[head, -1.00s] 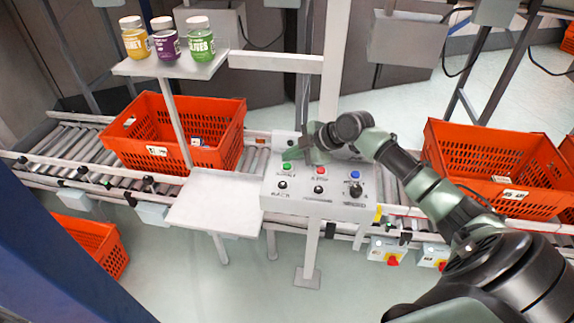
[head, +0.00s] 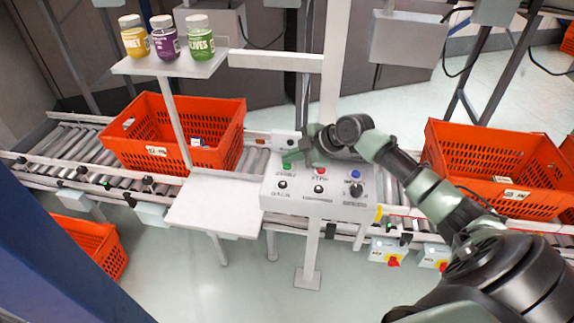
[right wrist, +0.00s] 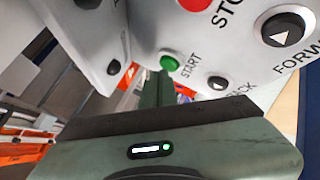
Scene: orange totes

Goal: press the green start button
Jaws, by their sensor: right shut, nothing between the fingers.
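The green start button (head: 287,166) is on the top left of the grey control panel (head: 330,207). In the right wrist view the green button (right wrist: 170,63) shows beside the word START. My right gripper (head: 292,157) is shut and empty, its tip right by the green button from behind. In the right wrist view its closed fingers (right wrist: 157,88) end close to the button; I cannot tell whether they touch it. My left gripper is not in view.
A red stop button (head: 321,171) and a blue button (head: 355,173) are on the same panel, with black knobs in front. Orange totes (head: 178,163) stand on the roller conveyor to both sides. A shelf (head: 172,66) with three jars is at upper left.

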